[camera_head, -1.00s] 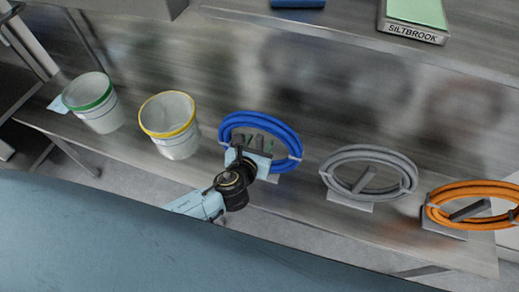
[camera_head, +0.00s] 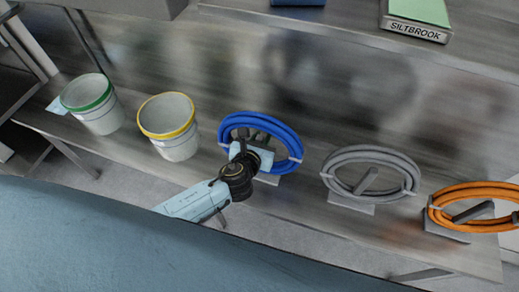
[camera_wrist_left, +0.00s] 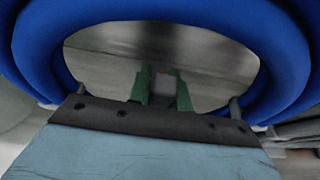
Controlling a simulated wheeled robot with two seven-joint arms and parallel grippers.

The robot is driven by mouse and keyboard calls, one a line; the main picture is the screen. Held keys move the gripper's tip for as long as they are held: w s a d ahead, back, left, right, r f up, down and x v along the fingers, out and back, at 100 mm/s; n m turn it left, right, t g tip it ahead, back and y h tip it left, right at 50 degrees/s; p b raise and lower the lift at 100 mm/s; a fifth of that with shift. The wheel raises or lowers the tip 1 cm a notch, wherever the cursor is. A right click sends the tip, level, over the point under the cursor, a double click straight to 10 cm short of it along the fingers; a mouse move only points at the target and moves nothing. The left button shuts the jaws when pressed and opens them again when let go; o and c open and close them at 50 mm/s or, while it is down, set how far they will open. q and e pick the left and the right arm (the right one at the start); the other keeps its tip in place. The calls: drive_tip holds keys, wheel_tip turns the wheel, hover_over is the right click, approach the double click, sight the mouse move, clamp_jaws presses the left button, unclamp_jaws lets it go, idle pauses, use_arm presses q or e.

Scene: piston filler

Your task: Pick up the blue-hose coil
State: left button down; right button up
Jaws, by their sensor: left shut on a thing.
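The blue-hose coil (camera_head: 288,137) stands on the table around a grey bar on a pale base plate (camera_head: 268,180). My left gripper (camera_head: 257,141) reaches into the ring from the near side and hides its lower near part. In the left wrist view the blue hose (camera_wrist_left: 285,45) curves around the opening. There the green finger pads of my left gripper (camera_wrist_left: 164,92) are on either side of the coil's grey bar (camera_wrist_left: 163,84) and are shut on it. The coil looks still at its place on the table. My right gripper is not in view.
A grey-hose coil (camera_head: 400,165) and an orange-hose coil (camera_head: 435,206) stand to the right. A yellow-rimmed bucket (camera_head: 175,147) and a green-rimmed bucket (camera_head: 100,116) stand to the left. A raised shelf with a SILTBROOK block (camera_head: 415,31) runs behind.

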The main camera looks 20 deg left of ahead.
sight(262, 116)
use_arm(q)
wheel_tip(262, 116, up, 9)
drive_tip(key=p, duration=0.4)
drive_tip(key=shift+w+f, duration=0.1)
drive_tip(key=shift+f, duration=0.05)
drive_tip(key=shift+r, duration=0.75)
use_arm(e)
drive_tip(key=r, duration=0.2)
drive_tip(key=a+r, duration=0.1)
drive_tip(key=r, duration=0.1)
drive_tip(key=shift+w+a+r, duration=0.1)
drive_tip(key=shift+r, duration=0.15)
